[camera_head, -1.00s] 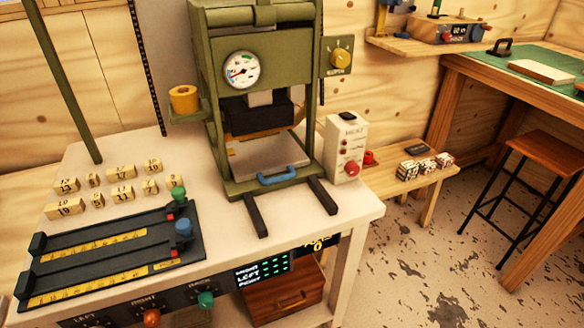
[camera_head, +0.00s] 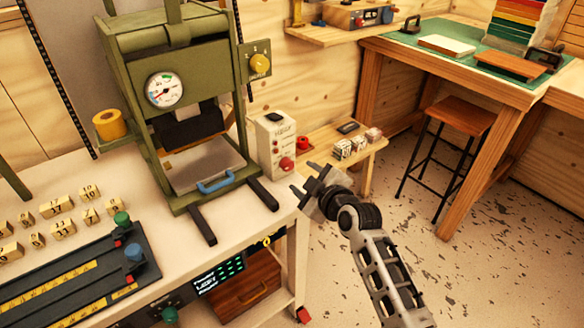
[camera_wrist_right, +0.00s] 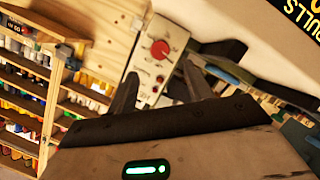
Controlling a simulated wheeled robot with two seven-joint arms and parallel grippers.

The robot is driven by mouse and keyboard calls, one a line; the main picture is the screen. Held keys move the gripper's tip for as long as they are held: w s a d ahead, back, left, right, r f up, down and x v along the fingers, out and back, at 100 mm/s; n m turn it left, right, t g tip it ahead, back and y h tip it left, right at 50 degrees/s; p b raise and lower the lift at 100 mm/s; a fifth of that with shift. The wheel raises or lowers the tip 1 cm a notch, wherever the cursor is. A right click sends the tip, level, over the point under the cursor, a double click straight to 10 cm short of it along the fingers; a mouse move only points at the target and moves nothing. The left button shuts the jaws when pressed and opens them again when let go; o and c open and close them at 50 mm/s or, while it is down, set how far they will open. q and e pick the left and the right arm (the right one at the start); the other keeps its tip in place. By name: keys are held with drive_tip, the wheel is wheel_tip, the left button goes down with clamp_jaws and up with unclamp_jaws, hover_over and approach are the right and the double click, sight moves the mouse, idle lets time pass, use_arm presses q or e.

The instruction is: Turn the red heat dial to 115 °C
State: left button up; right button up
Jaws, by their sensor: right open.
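The red heat dial (camera_head: 287,164) is low on the front of the white heat box (camera_head: 270,141), which stands at the right end of the bench beside the green press. My right gripper (camera_head: 306,183) is open and empty, just in front of and slightly below the dial, apart from it. In the right wrist view the dial (camera_wrist_right: 160,49) shows beyond and between the two fingers (camera_wrist_right: 158,85), with the box (camera_wrist_right: 152,70) tilted in the picture. The dial's scale marks are too small to read. My left gripper is not in view.
A low wooden shelf (camera_head: 322,150) with several patterned blocks lies behind my right gripper. A stool (camera_head: 450,130) and open floor are to the right.

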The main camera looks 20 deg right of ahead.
sight(289, 166)
drive_tip(key=x, duration=0.7)
drive_tip(key=shift+w+f+b, duration=0.1)
drive_tip(key=shift+w+b, duration=0.05)
drive_tip(key=shift+b, duration=0.15)
drive_tip(key=c, duration=1)
